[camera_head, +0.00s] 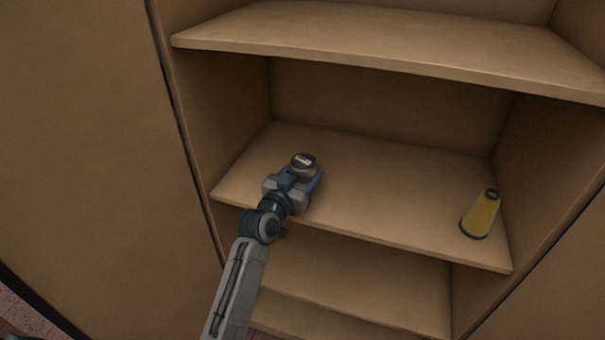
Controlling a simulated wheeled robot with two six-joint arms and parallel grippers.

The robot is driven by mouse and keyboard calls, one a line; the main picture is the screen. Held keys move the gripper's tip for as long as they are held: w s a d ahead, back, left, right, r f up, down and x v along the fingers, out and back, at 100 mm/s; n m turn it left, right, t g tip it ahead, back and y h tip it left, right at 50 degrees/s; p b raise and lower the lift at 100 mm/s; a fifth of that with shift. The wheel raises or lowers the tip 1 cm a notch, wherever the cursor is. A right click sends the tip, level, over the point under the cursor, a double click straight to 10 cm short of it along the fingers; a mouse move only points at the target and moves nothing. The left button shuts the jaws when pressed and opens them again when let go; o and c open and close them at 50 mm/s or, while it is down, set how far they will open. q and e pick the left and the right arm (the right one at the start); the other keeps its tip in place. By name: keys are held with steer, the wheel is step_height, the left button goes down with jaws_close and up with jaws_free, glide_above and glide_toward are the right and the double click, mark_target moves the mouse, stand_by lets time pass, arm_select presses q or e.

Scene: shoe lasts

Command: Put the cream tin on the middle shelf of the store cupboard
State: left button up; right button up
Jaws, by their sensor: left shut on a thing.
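The store cupboard stands open in front of me, and its middle shelf (390,205) crosses the centre of the view. My left gripper (304,178) reaches in over the left front part of this shelf. It is shut on the cream tin (304,162), a small round tin with a dark top and a light mark on it. The gripper hides the tin's lower part, so I cannot tell whether the tin touches the shelf. My right gripper is not in view.
A yellow tapered object (481,216) with a dark top and base stands at the right front of the same shelf. The upper shelf (400,45) overhangs at the top. A lower shelf (350,285) lies below. The middle shelf is clear between tin and yellow object.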

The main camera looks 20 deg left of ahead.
arm_select(q)
steer(key=o, duration=1.2)
steer(key=shift+r, duration=0.15)
steer(key=v, duration=0.2)
steer(key=shift+s+a, duration=0.1)
steer(key=shift+s, duration=0.15)
steer(key=shift+b+v, duration=0.4)
steer(key=shift+v, duration=4.4)
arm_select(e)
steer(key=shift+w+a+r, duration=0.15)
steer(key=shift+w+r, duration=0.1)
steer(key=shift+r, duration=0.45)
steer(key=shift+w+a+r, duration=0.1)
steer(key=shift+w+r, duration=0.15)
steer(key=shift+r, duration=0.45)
